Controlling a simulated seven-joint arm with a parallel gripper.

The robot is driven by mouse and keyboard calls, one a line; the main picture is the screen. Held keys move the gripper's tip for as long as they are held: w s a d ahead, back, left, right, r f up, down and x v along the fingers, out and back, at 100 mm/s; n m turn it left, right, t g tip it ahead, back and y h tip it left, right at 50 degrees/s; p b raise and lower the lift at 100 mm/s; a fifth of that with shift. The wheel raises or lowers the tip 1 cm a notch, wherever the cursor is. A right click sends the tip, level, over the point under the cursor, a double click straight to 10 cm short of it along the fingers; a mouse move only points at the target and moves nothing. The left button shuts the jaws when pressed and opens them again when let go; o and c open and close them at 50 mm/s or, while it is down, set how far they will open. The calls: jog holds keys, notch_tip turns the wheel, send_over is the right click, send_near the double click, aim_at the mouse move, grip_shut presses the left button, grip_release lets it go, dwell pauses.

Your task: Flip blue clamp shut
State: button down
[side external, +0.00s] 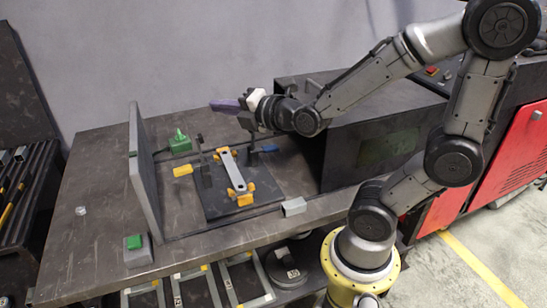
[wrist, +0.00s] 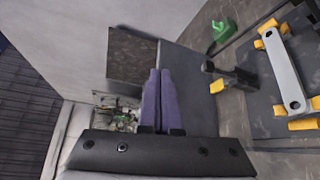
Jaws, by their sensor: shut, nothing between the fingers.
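My gripper (side external: 216,105) has purple fingers pressed together and empty. It is raised above the back of the work table, pointing left, apart from the fixture. In the wrist view the shut fingers (wrist: 154,73) point up the picture. A grey bracket bar (side external: 229,170) lies on yellow blocks on a dark fixture plate (side external: 217,208); the bar also shows at the right of the wrist view (wrist: 283,68). A dark clamp (side external: 202,163) with a yellow-orange handle (side external: 182,170) stands at the plate's left side.
A grey upright panel (side external: 145,175) stands left of the fixture. A green-topped device (side external: 180,143) is behind it. A green button box (side external: 135,248) sits at the front left. A large dark box (side external: 375,145) stands on the right. The table's front left is mostly bare.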

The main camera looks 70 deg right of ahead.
jog(key=d+f+n+h, duration=0.3)
jog(key=d+f+n, duration=0.1)
jog(key=d+f, duration=0.1)
jog(key=n+g+h, duration=0.4)
jog(key=g, duration=0.1)
send_near(273, 166)
notch_tip(273, 166, up, 4)
jog(key=shift+w+r, duration=0.1)
jog(key=shift+d+m, duration=0.1)
jog(key=shift+m, duration=0.2)
jog(key=x, duration=1)
jog(key=shift+f, duration=0.3)
